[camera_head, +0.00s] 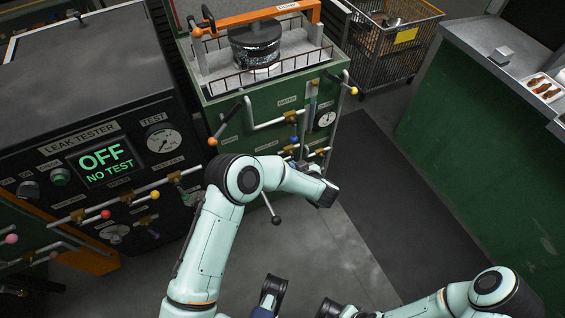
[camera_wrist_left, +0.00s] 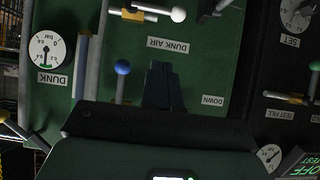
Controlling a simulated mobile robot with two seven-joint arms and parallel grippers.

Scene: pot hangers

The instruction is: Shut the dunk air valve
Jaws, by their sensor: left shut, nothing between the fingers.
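The green dunk tank (camera_head: 240,120) stands in the middle of the head view. In the left wrist view, which is upside down, its front bears a "DUNK AIR" label (camera_wrist_left: 168,46). A lever with a blue knob (camera_wrist_left: 122,67) and a lever with a white knob (camera_wrist_left: 178,15) are on either side of that label. I cannot tell which lever belongs to it. My left gripper (camera_wrist_left: 160,72) is shut and empty, close to the panel beside the blue knob, with a visible gap between them. In the head view my left forearm hides part of the panel.
The black leak tester (camera_head: 100,155) reads "OFF NO TEST" at the left. A "DUNK" gauge (camera_wrist_left: 47,50) is beside the levers. Pipes and a "DOWN" label (camera_wrist_left: 213,100) are nearby. A wire cart (camera_head: 390,45) and green counter (camera_head: 480,120) stand right. Floor between is clear.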

